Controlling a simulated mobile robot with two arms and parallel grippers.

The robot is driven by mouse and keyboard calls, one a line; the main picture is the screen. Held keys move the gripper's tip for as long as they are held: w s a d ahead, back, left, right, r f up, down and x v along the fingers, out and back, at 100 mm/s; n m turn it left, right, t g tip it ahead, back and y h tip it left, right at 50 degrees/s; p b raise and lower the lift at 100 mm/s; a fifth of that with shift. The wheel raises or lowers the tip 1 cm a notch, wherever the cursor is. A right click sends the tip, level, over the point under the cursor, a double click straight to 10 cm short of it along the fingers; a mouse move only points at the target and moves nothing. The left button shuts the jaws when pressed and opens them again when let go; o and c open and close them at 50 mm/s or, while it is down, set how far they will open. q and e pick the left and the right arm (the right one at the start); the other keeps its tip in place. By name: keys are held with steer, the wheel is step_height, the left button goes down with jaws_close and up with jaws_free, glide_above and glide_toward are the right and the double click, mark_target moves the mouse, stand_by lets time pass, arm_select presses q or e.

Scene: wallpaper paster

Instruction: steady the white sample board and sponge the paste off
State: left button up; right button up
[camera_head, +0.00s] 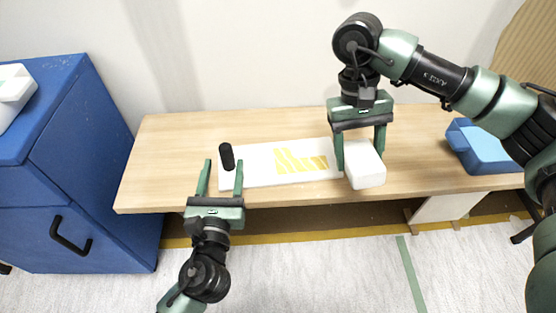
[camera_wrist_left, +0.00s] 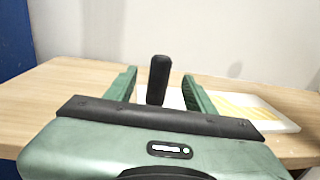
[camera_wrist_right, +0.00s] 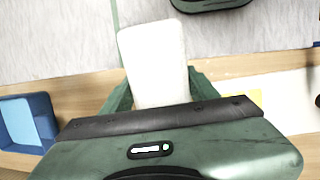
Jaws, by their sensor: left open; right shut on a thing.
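The white sample board (camera_head: 262,178) lies on the wooden table, with yellow paste stripes (camera_head: 300,161) on its middle and right part. A black upright handle (camera_head: 227,157) stands at its left end. My left gripper (camera_head: 223,168) is open, its fingers on either side of the handle and apart from it; the left wrist view shows the handle (camera_wrist_left: 158,80) between the fingers. My right gripper (camera_head: 361,150) is shut on the white sponge (camera_head: 366,168) at the board's right end. The sponge (camera_wrist_right: 156,60) also shows in the right wrist view. Whether it touches the board I cannot tell.
A blue open bin (camera_head: 480,148) stands at the table's right. A blue cabinet (camera_head: 70,170) with a white object (camera_head: 14,92) on top stands at the left. The table (camera_head: 165,150) is clear left of the board and behind it. A wall rises behind the table.

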mark_target(225, 157)
arm_select(q)
steer(key=shift+w+d, duration=0.15)
steer(key=shift+w, duration=1.2)
steer(key=shift+w+d, duration=0.1)
steer(key=shift+w, duration=1.2)
jaws_close()
jaws_free()
steer(key=shift+s+a, duration=0.1)
steer(key=shift+s, duration=0.85)
